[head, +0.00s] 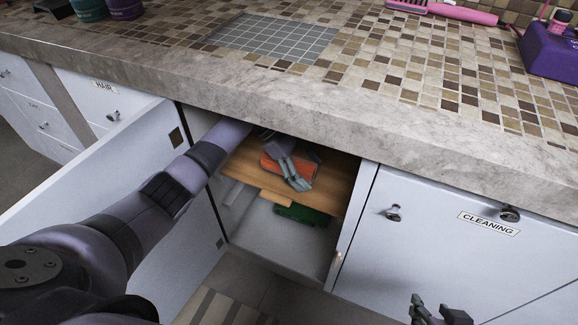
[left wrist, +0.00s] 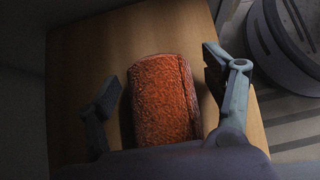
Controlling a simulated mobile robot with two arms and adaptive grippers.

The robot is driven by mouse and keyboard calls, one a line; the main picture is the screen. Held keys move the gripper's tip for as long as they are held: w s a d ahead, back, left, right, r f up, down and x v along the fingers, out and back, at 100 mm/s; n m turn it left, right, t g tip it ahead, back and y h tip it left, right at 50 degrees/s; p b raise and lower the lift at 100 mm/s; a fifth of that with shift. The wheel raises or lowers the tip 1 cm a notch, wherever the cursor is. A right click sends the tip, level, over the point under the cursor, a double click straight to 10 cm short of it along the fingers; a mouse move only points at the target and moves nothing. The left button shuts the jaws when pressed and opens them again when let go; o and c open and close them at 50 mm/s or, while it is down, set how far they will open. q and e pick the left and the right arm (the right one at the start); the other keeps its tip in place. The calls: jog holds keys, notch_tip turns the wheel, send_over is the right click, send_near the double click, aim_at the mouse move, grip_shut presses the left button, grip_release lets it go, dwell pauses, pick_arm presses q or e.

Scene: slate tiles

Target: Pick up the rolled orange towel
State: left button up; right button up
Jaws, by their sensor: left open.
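The rolled orange towel (head: 304,167) lies on the wooden shelf (head: 340,190) inside the open cabinet under the counter. In the left wrist view the towel (left wrist: 162,98) fills the middle, on the wood. My left gripper (head: 292,178) reaches into the cabinet and partly covers the towel in the head view. In the left wrist view its open fingers (left wrist: 158,85) stand on either side of the towel, with a gap visible on each side. My right gripper (head: 432,314) shows at the bottom edge, in front of the closed cabinet, its fingertips apart with nothing between them.
The cabinet door (head: 95,195) stands open at left. The stone counter edge (head: 250,95) overhangs my left arm. A closed door labelled CLEANING (head: 450,215) is at right.

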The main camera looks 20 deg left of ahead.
pick_arm(q)
jog(key=c, duration=1.3)
jog(key=shift+r, duration=0.15)
